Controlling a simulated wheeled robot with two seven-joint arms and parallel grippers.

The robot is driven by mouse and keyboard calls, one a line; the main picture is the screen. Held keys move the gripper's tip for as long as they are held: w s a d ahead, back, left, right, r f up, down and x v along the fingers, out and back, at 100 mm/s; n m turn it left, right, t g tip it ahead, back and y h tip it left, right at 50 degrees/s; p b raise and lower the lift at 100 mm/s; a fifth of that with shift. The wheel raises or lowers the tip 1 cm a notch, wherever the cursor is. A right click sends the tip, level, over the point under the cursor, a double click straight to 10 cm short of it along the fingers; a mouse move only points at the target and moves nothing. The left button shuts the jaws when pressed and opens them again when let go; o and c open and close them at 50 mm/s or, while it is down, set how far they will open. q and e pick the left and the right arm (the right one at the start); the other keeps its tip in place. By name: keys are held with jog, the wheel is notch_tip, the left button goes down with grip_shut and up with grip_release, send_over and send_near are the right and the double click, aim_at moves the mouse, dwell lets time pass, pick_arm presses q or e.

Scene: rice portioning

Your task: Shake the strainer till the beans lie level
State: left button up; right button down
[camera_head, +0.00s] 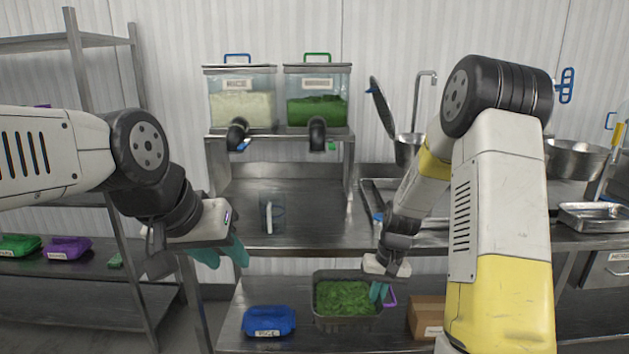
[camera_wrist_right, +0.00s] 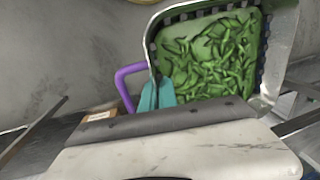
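The strainer (camera_head: 318,318) is a grey metal basket with a purple handle (camera_head: 390,300), in front of the counter at the lower middle. Green beans (camera_head: 341,296) cover its inside. In the right wrist view the beans (camera_wrist_right: 215,55) spread across the basket, with uneven edges. My right gripper (camera_head: 380,291) is at the strainer's handle side. Its teal fingers (camera_wrist_right: 158,96) are close together at the rim beside the handle (camera_wrist_right: 122,84) and look shut on it; the exact contact is hidden. My left gripper (camera_head: 223,254) hangs to the left, fingers apart and empty.
Rice (camera_head: 240,106) and green-filled (camera_head: 317,109) dispensers stand behind. A clear jug (camera_head: 272,214) stands on the counter.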

jog(key=shift+w, duration=0.5)
jog(key=shift+s, duration=1.35)
jog(key=shift+w, duration=0.75)
